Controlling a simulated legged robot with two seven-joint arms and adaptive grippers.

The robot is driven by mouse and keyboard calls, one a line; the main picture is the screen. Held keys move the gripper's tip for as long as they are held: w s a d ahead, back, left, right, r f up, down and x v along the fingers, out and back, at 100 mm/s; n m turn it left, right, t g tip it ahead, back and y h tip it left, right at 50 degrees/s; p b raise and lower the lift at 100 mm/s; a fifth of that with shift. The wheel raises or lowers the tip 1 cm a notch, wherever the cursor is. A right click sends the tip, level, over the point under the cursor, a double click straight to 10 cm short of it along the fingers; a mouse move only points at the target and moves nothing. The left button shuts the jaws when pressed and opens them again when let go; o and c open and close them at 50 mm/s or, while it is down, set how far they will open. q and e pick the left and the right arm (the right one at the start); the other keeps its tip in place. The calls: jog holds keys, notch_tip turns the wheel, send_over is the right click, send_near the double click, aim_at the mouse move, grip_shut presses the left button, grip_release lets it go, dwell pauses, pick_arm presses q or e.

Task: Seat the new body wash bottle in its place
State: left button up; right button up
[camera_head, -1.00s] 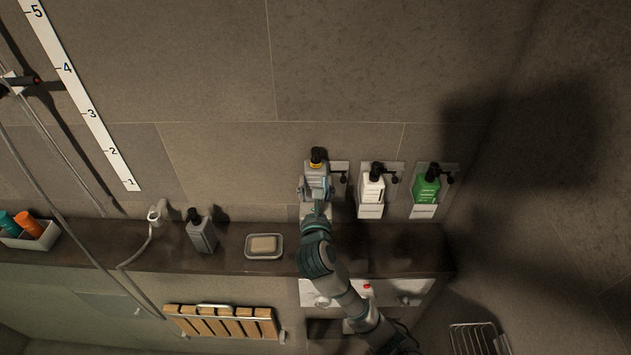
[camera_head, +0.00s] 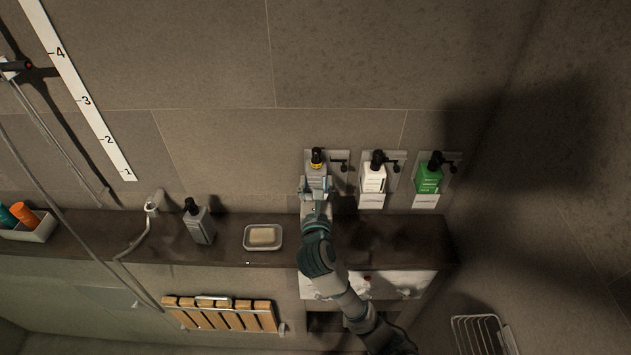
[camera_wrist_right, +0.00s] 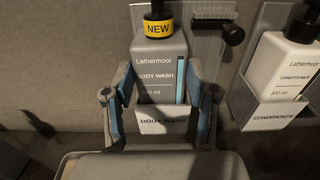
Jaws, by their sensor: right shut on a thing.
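The new body wash bottle (camera_wrist_right: 160,70) is grey with a black pump and a yellow NEW band on its neck. It stands upright in the wrist view, its lower part behind the front of the holder labelled BODY WASH (camera_wrist_right: 165,122). In the head view the bottle (camera_head: 317,170) is at the leftmost wall holder. My right gripper (camera_wrist_right: 160,98) is shut on the bottle, one finger on each side; it also shows in the head view (camera_head: 316,188). Whether the bottle touches the holder's bottom is hidden. My left gripper is not in view.
A white conditioner bottle (camera_head: 374,178) and a green bottle (camera_head: 429,178) sit in holders to the right. Another grey bottle (camera_head: 199,222) and a soap dish (camera_head: 262,248) are on the dark ledge (camera_head: 400,240). A black latch lever (camera_wrist_right: 232,32) is beside the bottle.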

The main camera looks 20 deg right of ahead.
jog(key=shift+f, duration=0.2)
dwell(0.6)
jog(key=o, duration=1.6)
jog(key=shift+c, duration=0.2)
jog(key=shift+f, duration=0.1)
jog(key=shift+s, duration=0.15)
jog(key=shift+s+a, duration=0.15)
jog(key=shift+s, duration=0.2)
jog(key=v, duration=1.1)
